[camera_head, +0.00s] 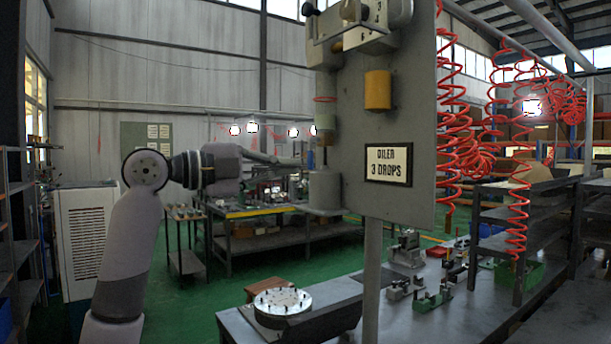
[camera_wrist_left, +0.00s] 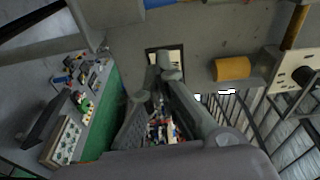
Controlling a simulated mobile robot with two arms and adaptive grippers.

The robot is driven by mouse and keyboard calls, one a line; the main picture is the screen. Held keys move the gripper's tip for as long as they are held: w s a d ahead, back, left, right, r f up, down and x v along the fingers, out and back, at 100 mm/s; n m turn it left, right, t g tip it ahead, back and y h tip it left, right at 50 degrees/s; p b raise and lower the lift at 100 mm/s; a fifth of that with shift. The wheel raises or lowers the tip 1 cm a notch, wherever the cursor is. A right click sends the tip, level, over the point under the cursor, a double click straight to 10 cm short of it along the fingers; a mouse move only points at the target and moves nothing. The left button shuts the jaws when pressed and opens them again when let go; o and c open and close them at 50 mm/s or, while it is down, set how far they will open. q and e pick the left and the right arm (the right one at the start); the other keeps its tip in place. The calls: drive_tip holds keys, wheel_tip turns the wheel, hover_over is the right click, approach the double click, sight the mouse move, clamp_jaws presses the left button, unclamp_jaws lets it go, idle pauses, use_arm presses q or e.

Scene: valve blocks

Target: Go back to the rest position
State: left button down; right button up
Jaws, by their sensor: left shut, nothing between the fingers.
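My left arm comes in from the left in the head view and reaches right, toward the grey upright panel (camera_head: 410,120). My left gripper (camera_head: 299,162) is at its far end, close to the left edge of the panel and the grey cylinder (camera_head: 325,190) there; I cannot tell whether they touch. In the left wrist view, the left gripper (camera_wrist_left: 167,68) has its fingers together with nothing between them. The panel also shows in that view (camera_wrist_left: 210,35), beyond the fingertips. My right gripper is in neither view.
The panel carries an "OILER 3 DROPS" sign (camera_head: 388,165) and a yellow cylinder (camera_head: 378,90). Red coiled hoses (camera_head: 455,130) hang to its right. A workbench (camera_head: 400,315) holds a round plate (camera_head: 282,302) and metal parts. Green floor (camera_head: 190,310) is open at left.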

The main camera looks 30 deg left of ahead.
use_arm(q)
drive_tip(key=shift+v, duration=0.95)
drive_tip(key=shift+s+d+r, duration=0.1)
drive_tip(key=shift+d+r, duration=0.05)
